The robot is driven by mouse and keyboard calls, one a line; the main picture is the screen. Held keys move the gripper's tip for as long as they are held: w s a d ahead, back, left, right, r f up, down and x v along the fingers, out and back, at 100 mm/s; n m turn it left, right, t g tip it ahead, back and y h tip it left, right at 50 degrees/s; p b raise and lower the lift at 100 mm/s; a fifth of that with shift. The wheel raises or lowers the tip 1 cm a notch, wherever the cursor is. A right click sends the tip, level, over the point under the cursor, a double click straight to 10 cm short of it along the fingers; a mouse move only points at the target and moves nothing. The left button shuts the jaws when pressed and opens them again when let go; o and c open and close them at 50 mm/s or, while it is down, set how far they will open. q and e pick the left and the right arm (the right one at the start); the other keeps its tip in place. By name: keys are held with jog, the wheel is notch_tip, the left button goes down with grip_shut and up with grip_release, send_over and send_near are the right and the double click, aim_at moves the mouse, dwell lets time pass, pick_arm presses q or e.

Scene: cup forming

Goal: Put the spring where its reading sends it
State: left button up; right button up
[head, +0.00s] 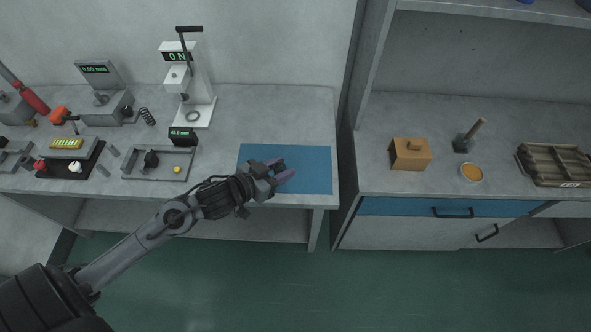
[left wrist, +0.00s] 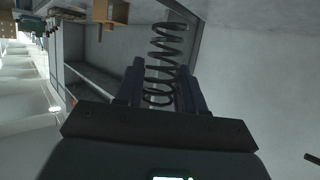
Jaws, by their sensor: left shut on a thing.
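In the left wrist view the gripper (left wrist: 163,80) is shut on a dark coil spring (left wrist: 168,47), which sticks out past the fingertips. In the head view I cannot make out the held spring. A second dark spring (head: 147,116) lies on the bench left of the white press-like tester (head: 199,88), whose display reads about 0 N. A small dark display box (head: 183,137) stands in front of the tester. My right gripper is not in view.
A grey tray (head: 133,177) with a yellow piece and a black tray (head: 88,172) lie at left. Beyond a gap, the right bench holds an orange-brown box (head: 410,154), a handled tool (head: 468,136), a round dish (head: 472,172) and a divided wooden crate (head: 556,164).

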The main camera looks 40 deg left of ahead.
aim_at(279, 162)
pick_arm(q)
jog(key=w+a+f, duration=0.2)
jog(key=w, duration=0.1)
jog(key=w+a+f+b, duration=0.1)
jog(key=w+a+f, duration=0.1)
jog(key=w, duration=0.1)
jog(key=w+a+f+b, duration=0.1)
jog(key=w+a+f, duration=0.1)
jog(key=w+f, duration=0.1)
jog(key=shift+a+f, duration=0.1)
jog(key=shift+a, duration=0.3)
jog(key=shift+w+f+b, duration=0.1)
jog(key=shift+f+b, duration=0.2)
jog(key=shift+b, duration=0.1)
notch_tip(279, 162, down, 4)
jog(key=shift+r+b, duration=0.2)
jog(key=shift+b, duration=0.4)
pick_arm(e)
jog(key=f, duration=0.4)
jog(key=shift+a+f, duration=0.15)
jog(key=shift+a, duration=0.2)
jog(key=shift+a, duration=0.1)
pick_arm(q)
jog(key=o, duration=1.1)
jog(key=shift+f, duration=0.1)
